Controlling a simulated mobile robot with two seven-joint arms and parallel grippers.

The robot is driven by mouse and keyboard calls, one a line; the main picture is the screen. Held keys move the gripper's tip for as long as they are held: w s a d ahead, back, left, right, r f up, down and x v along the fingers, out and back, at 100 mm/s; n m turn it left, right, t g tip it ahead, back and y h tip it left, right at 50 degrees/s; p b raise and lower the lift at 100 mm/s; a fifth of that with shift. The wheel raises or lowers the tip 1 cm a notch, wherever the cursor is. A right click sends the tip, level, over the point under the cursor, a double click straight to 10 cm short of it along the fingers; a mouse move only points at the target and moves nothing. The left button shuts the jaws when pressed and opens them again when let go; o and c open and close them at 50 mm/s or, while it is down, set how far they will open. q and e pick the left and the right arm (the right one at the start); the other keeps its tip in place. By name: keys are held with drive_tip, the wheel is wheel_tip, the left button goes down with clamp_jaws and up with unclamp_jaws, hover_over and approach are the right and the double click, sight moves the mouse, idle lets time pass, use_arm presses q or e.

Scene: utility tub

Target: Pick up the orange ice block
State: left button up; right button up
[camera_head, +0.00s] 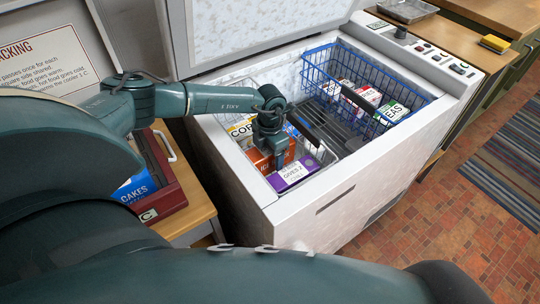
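An orange block (262,163), likely the orange ice block, sits in the near-left part of the open chest freezer. It is partly hidden by my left gripper (277,163). That gripper points down at the block from above, with its fingertips at or just in front of it. I cannot tell whether the fingers touch it or how far apart they are. My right gripper is not in view.
A blue wire basket (408,88) with several packets hangs at the right. The freezer's white front rim (335,172) and raised lid (265,35) border the space.

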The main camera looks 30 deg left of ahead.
use_arm(q)
drive_tip(key=shift+r, duration=0.1)
drive_tip(key=c, duration=1.3)
drive_tip(key=shift+o, duration=0.2)
